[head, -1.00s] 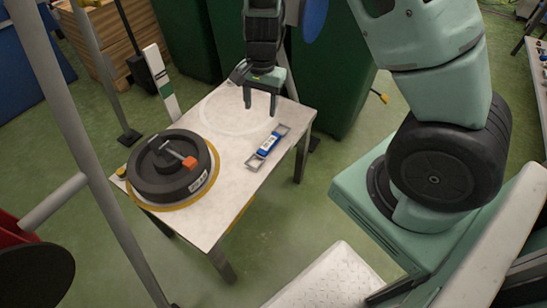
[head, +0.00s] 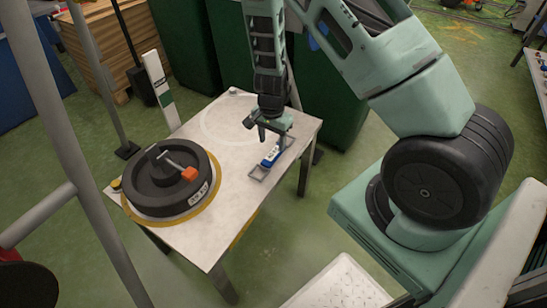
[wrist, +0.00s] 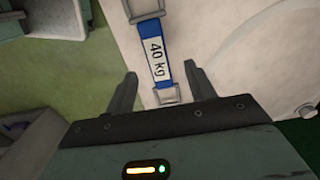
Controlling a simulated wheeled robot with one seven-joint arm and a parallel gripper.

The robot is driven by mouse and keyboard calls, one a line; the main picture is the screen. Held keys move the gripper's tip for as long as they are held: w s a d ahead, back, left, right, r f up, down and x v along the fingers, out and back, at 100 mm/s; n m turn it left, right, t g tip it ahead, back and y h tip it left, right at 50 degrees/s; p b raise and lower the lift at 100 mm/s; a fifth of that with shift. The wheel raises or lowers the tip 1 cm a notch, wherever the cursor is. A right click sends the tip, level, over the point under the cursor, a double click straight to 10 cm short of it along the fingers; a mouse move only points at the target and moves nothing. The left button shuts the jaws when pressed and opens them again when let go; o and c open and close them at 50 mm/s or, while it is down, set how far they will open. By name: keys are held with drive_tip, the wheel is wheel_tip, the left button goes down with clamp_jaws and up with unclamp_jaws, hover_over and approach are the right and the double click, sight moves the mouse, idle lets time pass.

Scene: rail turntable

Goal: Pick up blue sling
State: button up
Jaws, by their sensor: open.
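The blue sling (head: 270,158) lies on the white table (head: 225,240), near its right edge. It is a short blue strap with grey metal loops at its ends. In the wrist view the blue sling (wrist: 153,50) carries a white label reading "40 kg". My gripper (head: 265,130) is over the far end of the sling, partly hiding it. In the wrist view my gripper (wrist: 160,85) is open, with one finger on each side of the sling's near end and nothing clamped. I cannot tell how high the fingers are above the table.
A black round turntable (head: 172,180) with an orange-handled clamp (head: 188,174) on top stands at the table's left end. A faint pale ring marks the table's far part. Green bins (head: 340,105) stand behind. A grey post (head: 75,160) rises at the left.

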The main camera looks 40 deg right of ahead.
sight(273, 153)
drive_tip(key=f, duration=0.2)
drive_tip(key=f+b, duration=0.1)
drive_tip(key=f, duration=0.2)
drive_tip(key=shift+s+d+f+b, duration=0.1)
drive_tip(key=shift+s+d+b, duration=0.1)
drive_tip(key=shift+b, duration=0.1)
drive_tip(key=shift+c, duration=0.3)
clamp_jaws()
drive_tip(key=shift+w, duration=0.1)
wheel_tip(273, 153, up, 10)
drive_tip(key=p, duration=0.3)
